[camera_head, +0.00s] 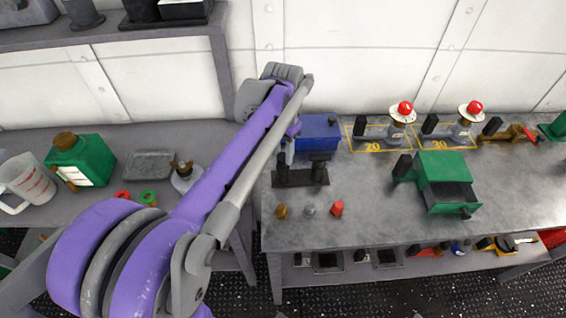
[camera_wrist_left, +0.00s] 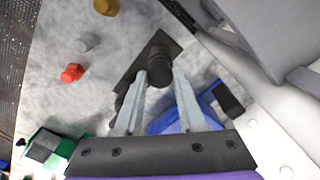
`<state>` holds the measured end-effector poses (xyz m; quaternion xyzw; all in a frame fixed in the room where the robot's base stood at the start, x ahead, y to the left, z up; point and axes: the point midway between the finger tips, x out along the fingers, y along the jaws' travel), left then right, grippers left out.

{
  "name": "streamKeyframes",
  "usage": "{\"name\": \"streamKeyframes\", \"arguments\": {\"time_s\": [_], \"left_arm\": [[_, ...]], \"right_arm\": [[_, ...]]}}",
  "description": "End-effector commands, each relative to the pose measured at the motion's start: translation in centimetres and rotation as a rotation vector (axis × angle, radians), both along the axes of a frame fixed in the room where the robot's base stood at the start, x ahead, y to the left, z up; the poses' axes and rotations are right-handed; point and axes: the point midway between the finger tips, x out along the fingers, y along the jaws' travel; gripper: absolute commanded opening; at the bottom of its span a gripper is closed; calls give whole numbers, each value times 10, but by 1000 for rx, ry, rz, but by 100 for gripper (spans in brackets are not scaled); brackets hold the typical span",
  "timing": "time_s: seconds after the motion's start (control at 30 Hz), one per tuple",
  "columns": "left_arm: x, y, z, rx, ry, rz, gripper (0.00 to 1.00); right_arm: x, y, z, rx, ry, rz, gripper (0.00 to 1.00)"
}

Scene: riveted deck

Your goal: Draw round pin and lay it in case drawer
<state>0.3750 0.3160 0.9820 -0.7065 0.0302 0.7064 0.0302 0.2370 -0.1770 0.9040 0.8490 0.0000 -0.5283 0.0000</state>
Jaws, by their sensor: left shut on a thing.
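A dark stand (camera_head: 303,181) with two black upright posts sits on the grey bench, left of centre in the head view. My left gripper (camera_head: 288,152) reaches down at the stand's left post. In the left wrist view, my left gripper (camera_wrist_left: 160,80) has its fingertips on either side of a black round piece (camera_wrist_left: 159,60) on the stand and is shut on it. I take this as the round pin; its lower end is hidden. A green case (camera_head: 443,168) with an open, dark drawer (camera_head: 450,196) stands to the right. My right gripper is out of view.
A blue box (camera_head: 320,133) stands right behind the stand. Small brass (camera_head: 282,211), grey (camera_head: 309,210) and red (camera_head: 337,209) pieces lie in front. Fittings with red-topped white caps (camera_head: 402,112) stand at the back. Bare bench lies between stand and case.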

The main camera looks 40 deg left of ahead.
Motion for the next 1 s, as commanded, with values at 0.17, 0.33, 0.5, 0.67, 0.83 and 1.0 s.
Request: {"name": "streamKeyframes", "arguments": {"time_s": [0.17, 0.33, 0.5, 0.67, 0.83, 1.0], "left_arm": [[0, 0, 1, 0, 0, 0, 0], [0, 0, 6, 0, 0, 0, 0], [0, 0, 12, 0, 0, 0, 0], [0, 0, 18, 0, 0, 0, 0], [0, 0, 24, 0, 0, 0, 0], [0, 0, 30, 0, 0, 0, 0]], "right_arm": [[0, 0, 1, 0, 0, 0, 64], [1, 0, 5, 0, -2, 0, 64], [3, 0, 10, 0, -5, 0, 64], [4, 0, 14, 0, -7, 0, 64], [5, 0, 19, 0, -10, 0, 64], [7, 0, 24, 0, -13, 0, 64]]}}
